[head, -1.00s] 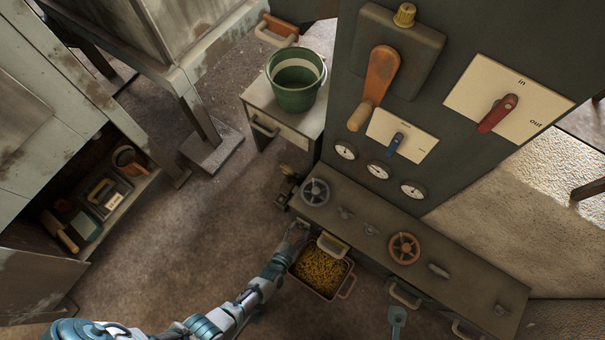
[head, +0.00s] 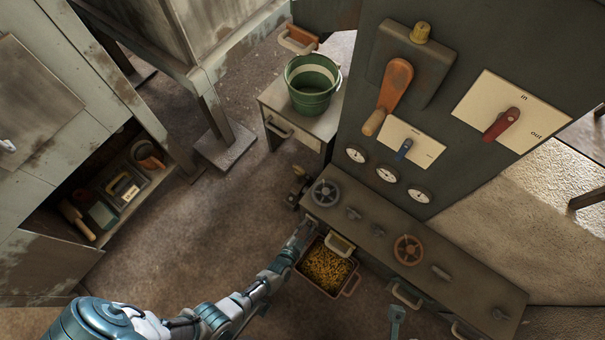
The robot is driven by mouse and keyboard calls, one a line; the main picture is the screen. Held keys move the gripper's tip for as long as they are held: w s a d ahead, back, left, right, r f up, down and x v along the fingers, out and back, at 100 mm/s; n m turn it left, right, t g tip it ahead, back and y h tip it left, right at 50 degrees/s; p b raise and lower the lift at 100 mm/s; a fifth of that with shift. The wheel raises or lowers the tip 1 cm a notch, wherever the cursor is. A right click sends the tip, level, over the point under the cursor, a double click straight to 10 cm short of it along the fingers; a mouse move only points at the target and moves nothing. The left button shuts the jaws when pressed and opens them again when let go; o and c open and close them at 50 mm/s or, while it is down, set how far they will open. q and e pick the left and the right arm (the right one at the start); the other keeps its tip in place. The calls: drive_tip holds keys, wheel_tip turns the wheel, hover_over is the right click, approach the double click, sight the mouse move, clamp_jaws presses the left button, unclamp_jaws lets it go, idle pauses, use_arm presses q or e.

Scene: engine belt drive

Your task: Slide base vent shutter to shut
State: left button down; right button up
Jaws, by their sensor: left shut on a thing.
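The low dark base (head: 375,222) runs along the foot of the engine panel, with knobs and two handwheels on its top. My left gripper (head: 304,230) reaches the front of this base near its left end, just left of a cream handle (head: 340,245). It is shut on a small part there, which looks to be the base vent shutter's grip. The gripper hides most of it, and I cannot tell how far the shutter is slid.
A bin of yellow bits (head: 326,268) stands on the floor right beside my left forearm. A green bucket (head: 311,88) stands on a small cabinet behind. The floor to the left is clear.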

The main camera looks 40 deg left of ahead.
use_arm(q)
wheel_tip(320, 180, up, 2)
drive_tip(key=shift+w+d+r+p, duration=0.15)
drive_tip(key=shift+r+p, duration=0.1)
drive_tip(key=shift+p, duration=0.2)
drive_tip(key=shift+f, duration=0.25)
drive_tip(key=c, duration=0.9)
unclamp_jaws()
drive_tip(key=shift+c, duration=0.2)
wheel_tip(320, 180, up, 10)
